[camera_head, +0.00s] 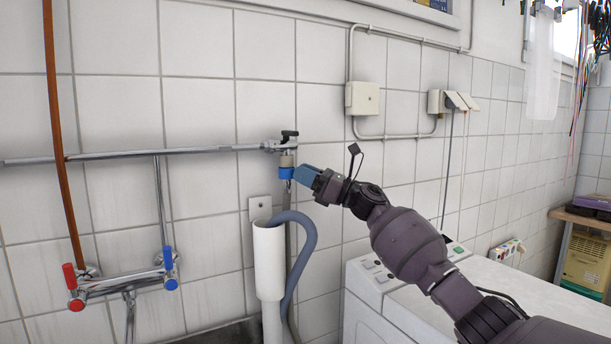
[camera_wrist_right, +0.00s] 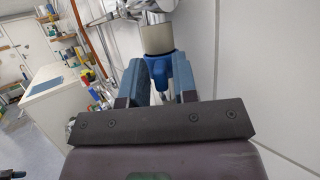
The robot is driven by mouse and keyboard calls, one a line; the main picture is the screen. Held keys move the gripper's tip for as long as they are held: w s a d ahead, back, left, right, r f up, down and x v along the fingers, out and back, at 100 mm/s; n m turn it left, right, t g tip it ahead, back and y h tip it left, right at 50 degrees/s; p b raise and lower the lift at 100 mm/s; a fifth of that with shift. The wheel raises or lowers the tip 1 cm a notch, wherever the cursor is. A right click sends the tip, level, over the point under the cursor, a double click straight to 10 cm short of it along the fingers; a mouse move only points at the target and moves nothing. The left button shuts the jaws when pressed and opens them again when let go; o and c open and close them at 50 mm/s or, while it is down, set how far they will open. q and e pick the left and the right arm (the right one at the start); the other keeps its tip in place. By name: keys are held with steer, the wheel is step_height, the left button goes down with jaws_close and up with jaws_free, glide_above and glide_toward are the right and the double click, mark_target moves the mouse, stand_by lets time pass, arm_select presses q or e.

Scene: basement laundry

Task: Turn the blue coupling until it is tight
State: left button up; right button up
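The blue coupling (camera_head: 286,173) is a short blue ring below the tap valve (camera_head: 287,142) on the wall pipe, above the end of a grey hose. It also shows in the right wrist view (camera_wrist_right: 159,58), under a pale cylindrical collar. My right gripper (camera_head: 302,173) points at the coupling from the right, at about its height. Contact cannot be made out. My left gripper is not in view.
A white standpipe (camera_head: 269,262) holds the curved grey-blue hose (camera_head: 303,238) below the coupling. A mixer tap (camera_head: 125,283) with red and blue knobs is at lower left. A white washing machine (camera_head: 380,302) stands under my right arm. A tiled wall lies close behind.

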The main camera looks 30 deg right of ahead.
steer(key=shift+o, duration=1)
steer(key=shift+a+r, duration=0.15)
steer(key=shift+w+a, duration=0.1)
steer(key=shift+w, duration=0.05)
steer(key=shift+d+f, duration=0.2)
steer(key=shift+s+d+f, duration=0.1)
steer(key=shift+s+d, duration=0.1)
steer(key=shift+s, duration=0.1)
steer(key=s+d+p, duration=0.1)
steer(key=s+d, duration=0.8)
steer(key=s, duration=0.1)
steer(key=shift+d+f, duration=0.4)
